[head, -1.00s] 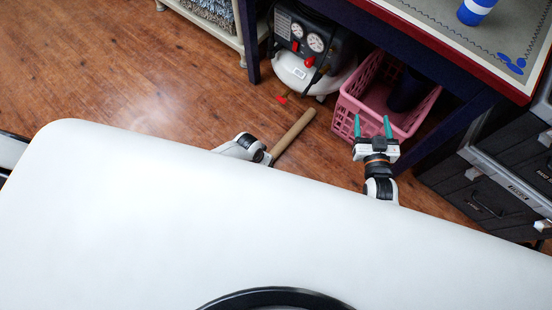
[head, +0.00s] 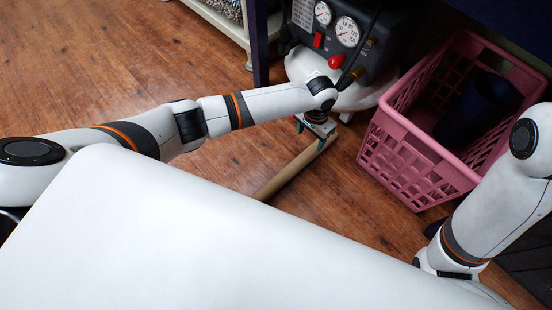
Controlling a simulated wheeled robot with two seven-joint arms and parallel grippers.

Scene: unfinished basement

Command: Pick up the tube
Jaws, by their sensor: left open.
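The tube (head: 292,172) is a long tan cylinder lying on the wooden floor. Its near end is hidden behind my white body. My left gripper (head: 311,134) points down at the tube's far end, with a teal finger showing on either side. It is open; I cannot tell whether the fingers touch the tube. My right arm comes down at the right edge, and its gripper is hidden from view.
A pink crate (head: 408,163) with a dark container (head: 478,108) inside stands right of the tube. An air compressor (head: 345,60) with gauges stands just behind the tube's far end. The wooden floor at left is clear.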

